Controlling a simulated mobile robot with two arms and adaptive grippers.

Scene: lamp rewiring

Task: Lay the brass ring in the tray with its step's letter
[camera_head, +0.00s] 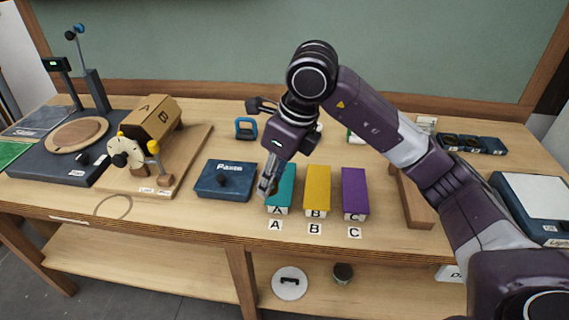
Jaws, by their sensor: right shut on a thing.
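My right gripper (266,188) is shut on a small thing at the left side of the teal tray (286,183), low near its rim. The held thing is too small to make out, so I cannot tell if it is the brass ring. The teal tray is marked A, the yellow tray (317,189) B and the purple tray (354,192) C. They stand in a row near the bench's front edge, with matching letter cards before them. A thin tan loop (113,205) lies at the front left. My left gripper is not in view.
A blue Paste box (224,180) stands just left of the teal tray. A wooden stand with a lettered block (151,116) and a dial is further left. A wooden bar (411,200) lies right of the purple tray. My right arm hides part of the bench behind.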

